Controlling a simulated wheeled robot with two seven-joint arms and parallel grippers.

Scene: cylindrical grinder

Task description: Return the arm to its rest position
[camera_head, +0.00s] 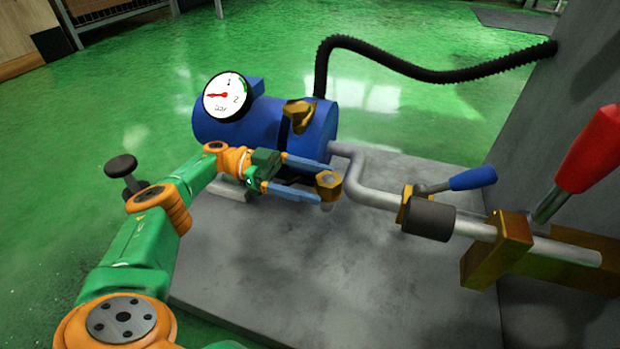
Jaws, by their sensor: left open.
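My left arm, green and orange, comes in from the lower left and reaches over the grey base plate (330,290). Its left gripper (325,185) is open, with two blue-grey fingers pointing right. A brass hex fitting (328,186) shows at the fingertips; I cannot tell whether the fingers touch it. The gripper is just in front of a blue cylindrical tank (265,125) with a round pressure gauge (227,97) on its left end. My right gripper is not in view.
A grey pipe (375,195) runs right from the tank to a blue-handled valve (470,179) and a brass block (497,250). A red-handled lever (592,150) stands at right by a grey wall. A black hose (400,68) arches behind. Green floor is open at left.

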